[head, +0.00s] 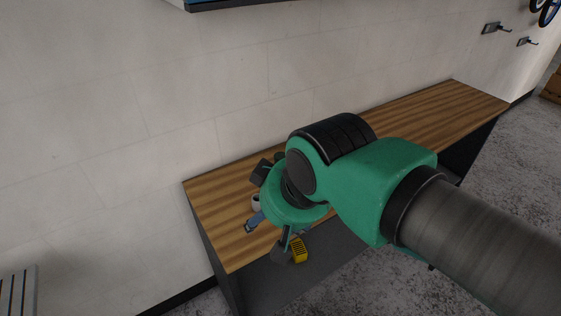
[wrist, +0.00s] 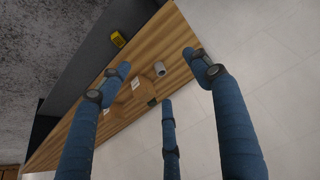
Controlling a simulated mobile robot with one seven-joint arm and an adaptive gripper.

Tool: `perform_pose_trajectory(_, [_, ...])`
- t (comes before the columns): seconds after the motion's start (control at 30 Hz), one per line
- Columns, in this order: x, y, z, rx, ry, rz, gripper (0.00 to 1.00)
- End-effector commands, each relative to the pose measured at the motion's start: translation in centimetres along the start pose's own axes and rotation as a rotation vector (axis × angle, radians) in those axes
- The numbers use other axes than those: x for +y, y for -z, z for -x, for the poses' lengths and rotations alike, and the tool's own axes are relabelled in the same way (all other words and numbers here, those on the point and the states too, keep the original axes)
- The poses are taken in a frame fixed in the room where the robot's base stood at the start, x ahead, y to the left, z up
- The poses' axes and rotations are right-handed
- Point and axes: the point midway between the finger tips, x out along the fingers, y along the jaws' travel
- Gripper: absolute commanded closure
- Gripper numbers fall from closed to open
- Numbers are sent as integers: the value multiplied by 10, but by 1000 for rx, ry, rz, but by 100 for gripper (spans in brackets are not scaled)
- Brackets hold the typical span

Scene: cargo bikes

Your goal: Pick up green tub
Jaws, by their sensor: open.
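My gripper (wrist: 158,75) has blue fingers spread wide apart, with nothing between them. It is above the near-left end of the wooden bench, and its body partly hides that end in the head view (head: 268,238). In the wrist view a small dark green thing (wrist: 152,102) shows on the bench by the tip of the lower middle finger. It may be the green tub, but it is too small and covered to be sure.
A pale cup-like cylinder (wrist: 160,69) stands on the wooden bench (head: 225,195). The wall runs along the back; the bench's far right is clear.

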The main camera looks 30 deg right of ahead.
Motion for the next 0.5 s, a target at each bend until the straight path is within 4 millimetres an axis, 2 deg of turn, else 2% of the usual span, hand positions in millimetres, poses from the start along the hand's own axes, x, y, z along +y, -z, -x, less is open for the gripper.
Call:
perform_pose_trajectory(0.17, [2,10,1,-9,-3,0,36])
perform_pose_trajectory(0.27, [5,23,1,-23,-7,1,36])
perform_pose_trajectory(0.5, [20,76,-4,-75,-22,3,36])
